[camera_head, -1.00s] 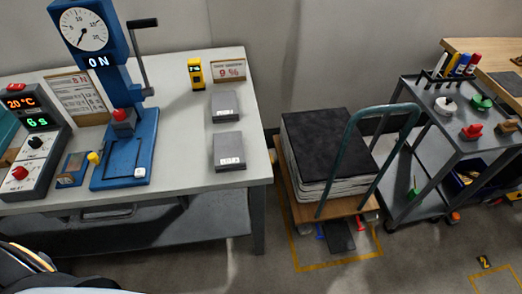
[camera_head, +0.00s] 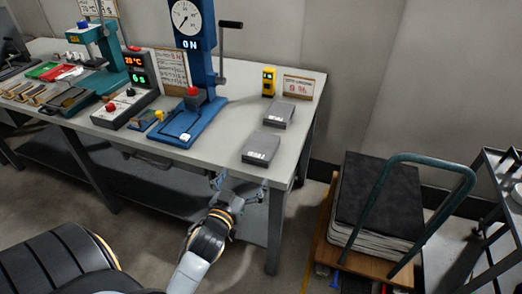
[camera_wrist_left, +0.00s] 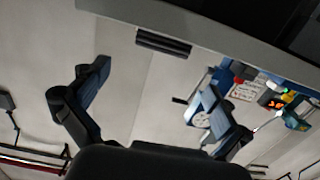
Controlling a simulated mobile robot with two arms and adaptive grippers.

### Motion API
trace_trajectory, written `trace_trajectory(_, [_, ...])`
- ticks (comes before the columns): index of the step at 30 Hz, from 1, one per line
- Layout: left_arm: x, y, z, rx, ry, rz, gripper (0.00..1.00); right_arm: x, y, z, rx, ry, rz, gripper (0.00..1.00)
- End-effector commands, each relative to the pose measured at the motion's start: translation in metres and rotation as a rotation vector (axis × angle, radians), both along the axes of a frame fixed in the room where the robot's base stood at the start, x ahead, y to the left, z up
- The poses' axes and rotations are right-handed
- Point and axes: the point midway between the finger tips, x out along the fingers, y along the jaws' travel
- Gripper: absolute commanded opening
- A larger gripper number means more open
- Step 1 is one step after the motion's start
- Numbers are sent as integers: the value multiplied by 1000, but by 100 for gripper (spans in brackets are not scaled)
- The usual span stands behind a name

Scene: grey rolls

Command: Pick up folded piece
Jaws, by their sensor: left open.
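Two flat grey pieces with white labels lie on the table's right part. The nearer grey piece (camera_head: 262,147) is close to the front edge, and the other grey piece (camera_head: 278,116) is behind it. I cannot tell which is the folded piece. My left gripper (camera_head: 240,186) is open and empty, in front of the table's front edge and below the nearer piece, apart from it. In the left wrist view the two fingers of the left gripper (camera_wrist_left: 152,98) are spread wide, and a dark block (camera_wrist_left: 163,43) shows beyond them at an edge. My right gripper is out of view.
The blue press (camera_head: 192,100) stands left of the pieces on the table (camera_head: 225,140). A yellow device (camera_head: 268,81) and a sign (camera_head: 298,88) are behind them. A trolley with a dark stack (camera_head: 378,195) stands right of the table, with floor between.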

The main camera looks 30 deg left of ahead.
Motion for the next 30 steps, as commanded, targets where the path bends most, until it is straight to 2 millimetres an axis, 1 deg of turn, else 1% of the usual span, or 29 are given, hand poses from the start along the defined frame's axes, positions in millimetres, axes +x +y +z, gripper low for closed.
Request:
trace_trajectory(1, [7, 2, 4, 2, -10, 0, 100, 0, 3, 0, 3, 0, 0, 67])
trace_trajectory(4, [25, 7, 4, 2, -11, 1, 100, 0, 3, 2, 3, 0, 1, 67])
trace_trajectory(9, [58, 15, 2, 1, -9, 1, 100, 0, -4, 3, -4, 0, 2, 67])
trace_trajectory(12, [71, 18, 0, 2, -8, 0, 100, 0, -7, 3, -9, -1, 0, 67])
trace_trajectory(19, [87, 22, -2, 2, -6, 0, 100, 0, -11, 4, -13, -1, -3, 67])
trace_trajectory(24, [111, 32, -6, 3, -7, 0, 100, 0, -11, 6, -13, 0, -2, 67])
trace_trajectory(27, [123, 35, -8, 1, -7, 0, 100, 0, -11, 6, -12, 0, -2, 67])
trace_trajectory(30, [129, 36, -8, 0, -6, 0, 100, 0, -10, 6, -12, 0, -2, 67])
